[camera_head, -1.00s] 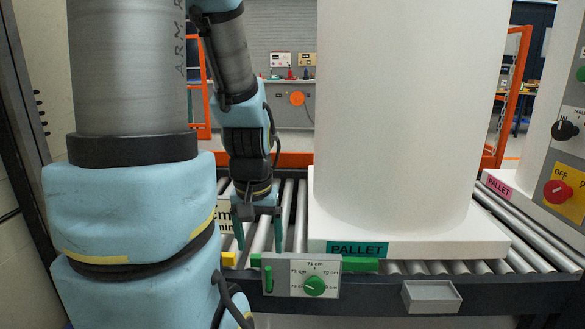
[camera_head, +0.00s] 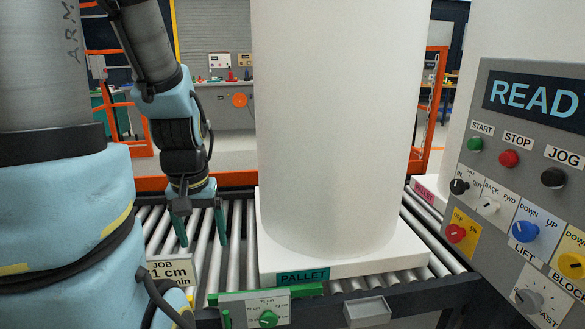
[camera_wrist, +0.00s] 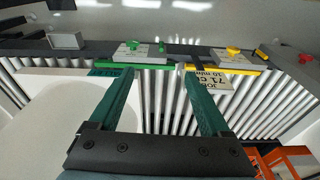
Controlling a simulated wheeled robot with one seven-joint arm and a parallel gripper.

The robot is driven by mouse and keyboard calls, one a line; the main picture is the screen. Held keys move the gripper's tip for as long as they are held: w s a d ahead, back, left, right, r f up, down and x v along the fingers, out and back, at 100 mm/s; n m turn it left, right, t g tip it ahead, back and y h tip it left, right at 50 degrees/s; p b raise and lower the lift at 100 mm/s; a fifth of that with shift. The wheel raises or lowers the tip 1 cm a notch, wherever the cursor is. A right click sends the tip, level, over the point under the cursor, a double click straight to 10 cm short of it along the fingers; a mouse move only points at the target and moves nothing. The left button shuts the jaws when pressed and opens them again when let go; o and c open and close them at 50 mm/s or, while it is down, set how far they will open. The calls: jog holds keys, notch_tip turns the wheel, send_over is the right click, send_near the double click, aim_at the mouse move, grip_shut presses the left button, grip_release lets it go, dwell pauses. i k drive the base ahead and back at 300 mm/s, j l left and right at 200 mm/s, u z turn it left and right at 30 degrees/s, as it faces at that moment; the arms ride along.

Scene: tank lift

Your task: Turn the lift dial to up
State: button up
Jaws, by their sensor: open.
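The lift dial (camera_head: 524,231) is a blue knob on the grey control panel (camera_head: 483,104) at the right of the head view. Its plate reads DOWN on the left and UP on the right, with LIFT below. Its exact pointing is too small to tell. My gripper (camera_head: 203,238) points down over the roller conveyor, left of the large white cylinder, far from the dial. In the wrist view its green fingers (camera_wrist: 158,75) are spread, with nothing between them but rollers. The dial is not in the wrist view.
The white cylinder (camera_head: 335,120) stands on a PALLET base (camera_head: 400,256) between my gripper and the panel. Black, white, red and yellow knobs surround the lift dial. A green-knobbed plate (camera_head: 255,305) and grey box (camera_head: 367,309) sit on the conveyor's front edge.

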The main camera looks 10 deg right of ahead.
aim_at(524, 232)
jog(key=z, duration=0.75)
jog(key=k+j+z, duration=0.2)
jog(key=z, duration=0.25)
jog(key=k+z, duration=0.65)
jog(key=z, duration=0.25)
jog(key=k+l, duration=0.15)
jog(key=i+l+u, duration=0.15)
jog(key=u, duration=0.15)
jog(key=i+l+u, duration=0.1)
jog(key=l+u, duration=0.25)
jog(key=u, duration=1.45)
